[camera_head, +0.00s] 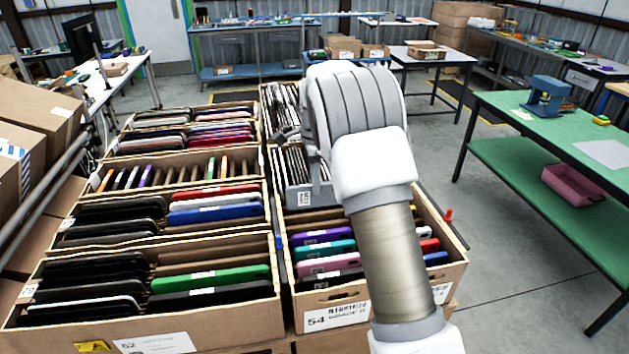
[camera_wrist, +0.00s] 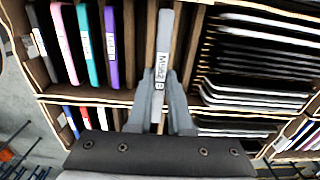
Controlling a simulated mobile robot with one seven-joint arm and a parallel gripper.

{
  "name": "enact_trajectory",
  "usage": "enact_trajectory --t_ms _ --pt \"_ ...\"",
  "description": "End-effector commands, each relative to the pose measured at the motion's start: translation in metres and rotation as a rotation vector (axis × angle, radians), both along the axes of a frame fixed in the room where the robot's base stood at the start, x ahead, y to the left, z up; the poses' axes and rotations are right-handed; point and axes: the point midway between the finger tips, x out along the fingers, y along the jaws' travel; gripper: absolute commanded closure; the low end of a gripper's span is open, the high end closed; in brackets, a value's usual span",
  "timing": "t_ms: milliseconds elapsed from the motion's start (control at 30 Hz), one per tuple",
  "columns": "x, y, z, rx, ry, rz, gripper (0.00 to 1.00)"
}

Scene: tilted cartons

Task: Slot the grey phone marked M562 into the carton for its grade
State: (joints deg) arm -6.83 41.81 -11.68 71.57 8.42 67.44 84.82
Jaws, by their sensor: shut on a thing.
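The grey phone (camera_wrist: 165,38) is between the two fingers of my gripper (camera_wrist: 161,95) in the wrist view, with a white label whose print looks like M562 and a B. The fingers are shut on its near end. The phone lines up with the wooden dividers of a carton (camera_wrist: 70,97), right of a purple phone (camera_wrist: 111,47); I cannot tell how deep it sits. In the head view my arm hides the gripper and the grey phone.
In the wrist view, teal (camera_wrist: 86,45) and pink (camera_wrist: 63,42) phones stand left of the grey one, and a stack of black phones (camera_wrist: 255,70) is to its right. More filled cartons (camera_head: 180,175) stand behind. A green bench (camera_head: 560,130) is at the right.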

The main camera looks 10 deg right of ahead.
Motion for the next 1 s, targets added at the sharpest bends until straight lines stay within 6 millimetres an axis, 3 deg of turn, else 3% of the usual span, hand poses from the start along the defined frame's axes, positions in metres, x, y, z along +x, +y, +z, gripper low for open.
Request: enact_trajectory --t_ms 1000 --pt "0.000 0.000 -0.073 -0.001 0.000 0.000 1.00"
